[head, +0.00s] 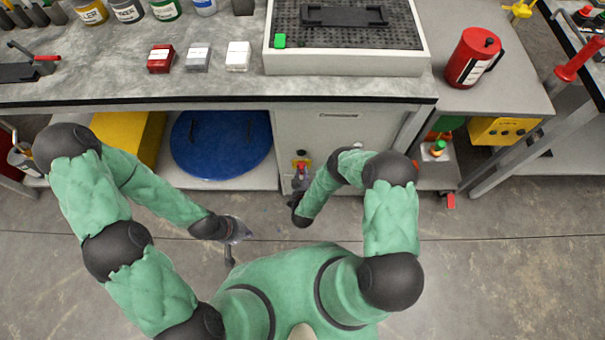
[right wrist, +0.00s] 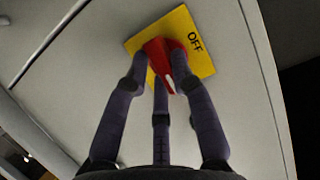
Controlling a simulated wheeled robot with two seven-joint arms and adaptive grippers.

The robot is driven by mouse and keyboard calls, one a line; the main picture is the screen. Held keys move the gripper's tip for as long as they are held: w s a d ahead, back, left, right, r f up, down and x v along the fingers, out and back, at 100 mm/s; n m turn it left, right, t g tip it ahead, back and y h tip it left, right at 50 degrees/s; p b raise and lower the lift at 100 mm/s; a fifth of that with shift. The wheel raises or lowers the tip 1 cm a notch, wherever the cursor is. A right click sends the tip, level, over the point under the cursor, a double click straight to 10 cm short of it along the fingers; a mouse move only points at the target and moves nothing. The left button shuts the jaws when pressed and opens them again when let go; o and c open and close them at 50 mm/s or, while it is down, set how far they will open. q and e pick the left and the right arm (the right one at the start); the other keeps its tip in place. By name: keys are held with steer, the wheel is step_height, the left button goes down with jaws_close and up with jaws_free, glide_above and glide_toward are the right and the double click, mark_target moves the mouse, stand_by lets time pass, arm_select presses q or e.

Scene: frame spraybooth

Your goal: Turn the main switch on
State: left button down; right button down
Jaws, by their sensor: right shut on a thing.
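The main switch is a red knob (right wrist: 157,52) on a yellow plate (right wrist: 204,66) marked OFF, on the pale cabinet front. The knob's white mark shows between the fingers and points to the lower part of the wrist picture, not at the OFF word. Other plate markings are hidden. My left gripper (head: 238,238) is open and empty over the floor, away from the cabinet.
The bench top (head: 220,90) overhangs the cabinet (head: 345,130). A blue round lid (head: 220,145) and a yellow box (head: 130,135) are on the shelf to the left. A red canister (head: 472,57) stands at the right. The floor in front is clear.

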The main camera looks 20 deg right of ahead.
stand_by(0.3)
steer(key=c, duration=1)
jaws_free()
steer(key=shift+c, duration=0.2)
steer(key=v, duration=1.2)
